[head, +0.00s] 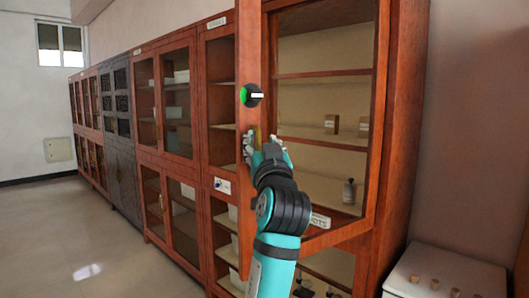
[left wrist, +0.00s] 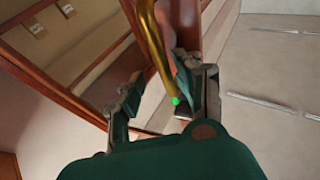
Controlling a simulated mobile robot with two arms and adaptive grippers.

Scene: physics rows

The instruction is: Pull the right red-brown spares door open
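The right red-brown spares door (head: 246,190) is on the near cabinet in the head view. It appears to stand partly open, swung out toward me, its lower rail rising to the right. A black round lock with a green mark (head: 251,95) sits on its stile. Below the lock is the brass handle (head: 257,138), partly hidden by my left gripper (head: 264,146). In the left wrist view the handle (left wrist: 154,45) runs between the fingers of my left gripper (left wrist: 160,95), close to the right finger. The fingers are apart. My right gripper is not in view.
Shelves behind the door hold small boxes (head: 331,124) and a dark bottle (head: 348,191). More cabinets (head: 178,95) line the wall to the left. A white cabinet top with small items (head: 450,268) stands at right. The floor (head: 80,235) at left is clear.

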